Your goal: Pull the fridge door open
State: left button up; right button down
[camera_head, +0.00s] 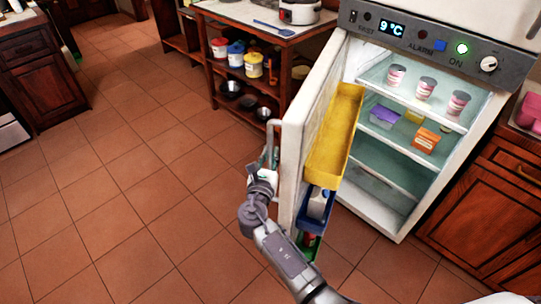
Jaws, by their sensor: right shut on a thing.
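The white fridge (430,130) stands at the right with its door (292,165) swung open toward the left, showing the lit inside. The door's upright handle (271,138) is on its outer face, at the left. My right gripper (267,172) is shut on the lower part of this handle; its fingertips are small and partly hidden. My right arm reaches up from the bottom of the picture, passing in front of the door's lower edge. My left gripper is not in view.
The door's inside holds a yellow bin (335,135) and a blue bin (316,212). Cups and boxes stand on the fridge shelves. A wooden shelf unit (291,68) stands behind the door. Tiled floor (120,190) is clear at the left.

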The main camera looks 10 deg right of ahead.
jog(key=c, duration=1.4)
grip_release()
jog(key=shift+o, duration=0.2)
jog(key=v, duration=1.2)
